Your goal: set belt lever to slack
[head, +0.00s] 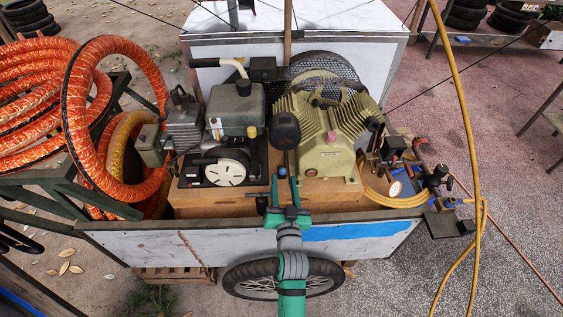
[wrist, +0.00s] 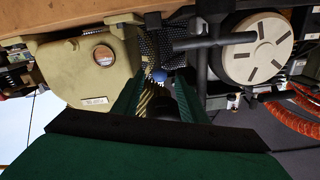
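My gripper (head: 283,182) is green and reaches over the cart's front panel, between the engine and the compressor. In the wrist view my gripper (wrist: 158,88) shows two fingers spread apart with a clear gap. A small blue knob (wrist: 160,75) shows in that gap, beyond or between the fingertips; no finger clearly touches it. It may be the belt lever's end; in the head view a small bluish spot (head: 282,171) shows at the fingertips. The lever's shaft and its slack mark cannot be made out. The beige compressor (head: 328,140) stands to the right in the head view.
The grey-green engine (head: 237,112) with a white round cover (head: 225,172) stands left of my gripper. A mesh belt guard (head: 325,66) is behind. Orange hose coils (head: 105,130) stand at left. A yellow hose (head: 465,120) hangs at right. The cart's front panel (head: 180,243) lies below my arm.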

